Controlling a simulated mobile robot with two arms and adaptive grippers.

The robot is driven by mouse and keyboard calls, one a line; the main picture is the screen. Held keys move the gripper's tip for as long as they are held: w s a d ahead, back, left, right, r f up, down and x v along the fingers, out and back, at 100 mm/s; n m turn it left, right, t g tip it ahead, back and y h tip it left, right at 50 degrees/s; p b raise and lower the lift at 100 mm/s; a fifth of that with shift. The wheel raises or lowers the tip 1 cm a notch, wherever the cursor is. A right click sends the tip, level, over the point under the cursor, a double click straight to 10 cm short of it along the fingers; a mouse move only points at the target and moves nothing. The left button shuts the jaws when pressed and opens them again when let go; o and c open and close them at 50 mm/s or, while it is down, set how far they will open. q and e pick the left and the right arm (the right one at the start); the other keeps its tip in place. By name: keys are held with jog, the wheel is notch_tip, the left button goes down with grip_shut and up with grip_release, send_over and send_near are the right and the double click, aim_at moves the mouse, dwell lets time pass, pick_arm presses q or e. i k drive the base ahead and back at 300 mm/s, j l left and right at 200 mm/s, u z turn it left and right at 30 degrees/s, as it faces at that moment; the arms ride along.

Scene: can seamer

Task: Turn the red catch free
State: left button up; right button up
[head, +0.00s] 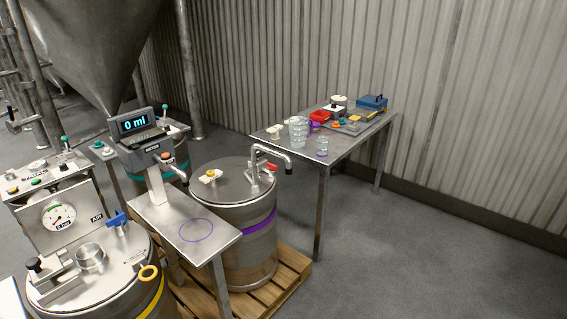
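A small red piece (272,167), which may be the red catch, sits at the foot of a bent metal spout (272,150) on the lid of a steel drum with a purple band (258,226). It is too small to tell which way it is turned. Neither of my grippers is in the head view.
A metal bench with a 0 ml display (134,124) and a purple ring (196,229) stands left of the drum. A yellow-banded drum with a gauge (58,217) is at front left. A wooden pallet (291,268) lies under the drum. The floor at right is clear.

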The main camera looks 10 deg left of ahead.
aim_at(272, 167)
jog(key=i+j, duration=0.25)
jog(key=j, duration=0.15)
jog(key=i+j, duration=0.2)
jog(key=j, duration=0.2)
jog(key=i+j, duration=0.25)
jog(key=j, duration=0.15)
